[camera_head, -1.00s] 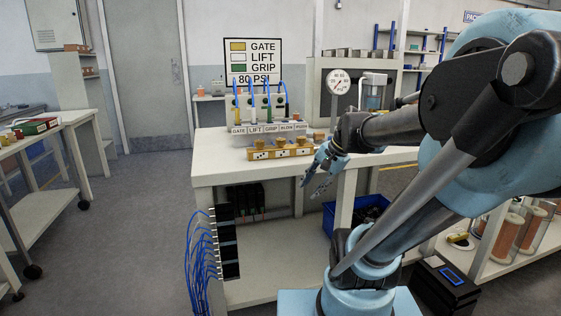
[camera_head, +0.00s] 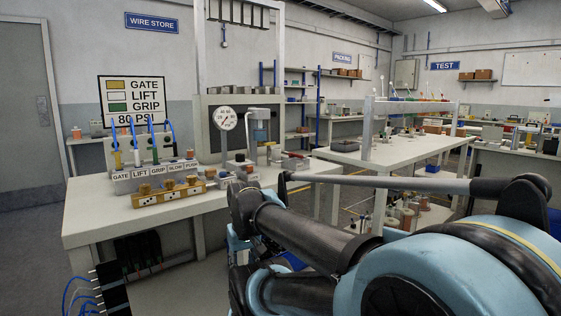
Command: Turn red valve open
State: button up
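A small red handle (camera_head: 292,155), which looks like the red valve, lies at the right end of the pneumatic fittings on the white bench (camera_head: 95,212). Its exact angle is too small to tell. Left of it stand a regulator with a clear bowl (camera_head: 260,132) and a round pressure gauge (camera_head: 225,118). My gripper (camera_head: 238,243) shows only as a light-blue bit at the bench's front edge, below and left of the red handle and apart from it. My own arm hides most of it, so its fingers cannot be made out.
A manifold (camera_head: 150,175) labelled GATE, LIFT and GRIP, with coloured plugs and blue hoses, stands on the bench's left. A brass-knobbed block (camera_head: 168,191) is in front of it. A sign (camera_head: 132,103) reads 80 PSI. Another white table (camera_head: 395,155) stands to the right.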

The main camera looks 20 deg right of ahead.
aim_at(291, 153)
jog(key=z, duration=1.4)
jog(key=i, duration=0.85)
jog(key=u, duration=0.75)
